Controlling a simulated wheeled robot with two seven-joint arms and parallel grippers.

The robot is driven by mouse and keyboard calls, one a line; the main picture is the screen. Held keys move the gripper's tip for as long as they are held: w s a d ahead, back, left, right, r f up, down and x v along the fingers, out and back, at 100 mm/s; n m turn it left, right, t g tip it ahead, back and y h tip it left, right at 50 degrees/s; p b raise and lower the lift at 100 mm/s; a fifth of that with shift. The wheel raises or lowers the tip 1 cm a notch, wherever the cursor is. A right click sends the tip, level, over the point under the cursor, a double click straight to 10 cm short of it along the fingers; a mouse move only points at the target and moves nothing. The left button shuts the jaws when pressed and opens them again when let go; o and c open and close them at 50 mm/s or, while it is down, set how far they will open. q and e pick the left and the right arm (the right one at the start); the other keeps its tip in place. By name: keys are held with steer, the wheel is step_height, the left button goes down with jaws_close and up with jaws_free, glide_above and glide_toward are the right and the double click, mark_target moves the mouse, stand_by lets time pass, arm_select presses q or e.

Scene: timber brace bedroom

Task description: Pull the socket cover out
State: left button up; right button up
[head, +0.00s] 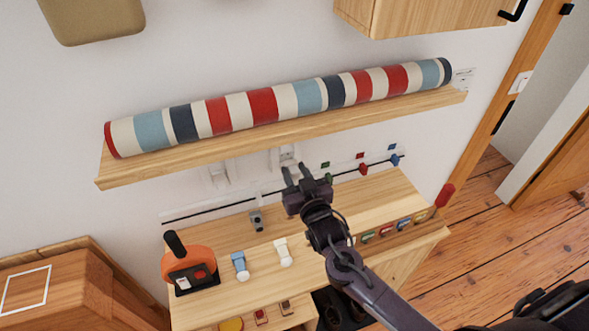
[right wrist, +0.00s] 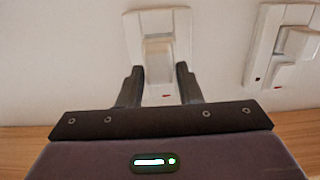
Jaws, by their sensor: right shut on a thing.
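My right gripper (head: 293,172) is at the wall under the striped roll's shelf, in front of a white wall socket (head: 287,153). In the right wrist view its two dark fingers (right wrist: 160,80) stand on either side of a white block, the socket cover (right wrist: 158,52), and are shut on it. The cover sits against the white socket plate (right wrist: 182,28), with no clear gap visible behind it. In the head view the fingers partly hide the cover. My left gripper is not in view.
A second white socket (head: 218,175) is beside it, also in the right wrist view (right wrist: 285,45). The wooden shelf (head: 120,175) carrying the striped roll (head: 262,106) overhangs closely. Below, a wooden bench (head: 205,235) holds an orange-and-black item (head: 188,268) and small clamps.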

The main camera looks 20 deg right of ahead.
steer(key=shift+s+d+p, duration=0.1)
steer(key=shift+s+p, duration=0.7)
steer(key=shift+s, duration=0.95)
steer(key=b, duration=1.2)
glide_toward(296, 175)
steer(key=s+d+f, duration=0.1)
steer(key=s+f, duration=0.3)
steer(key=s, duration=0.5)
steer(key=shift+w+d+h, duration=0.1)
steer(key=shift+w+h, duration=0.15)
steer(key=shift+h, duration=0.05)
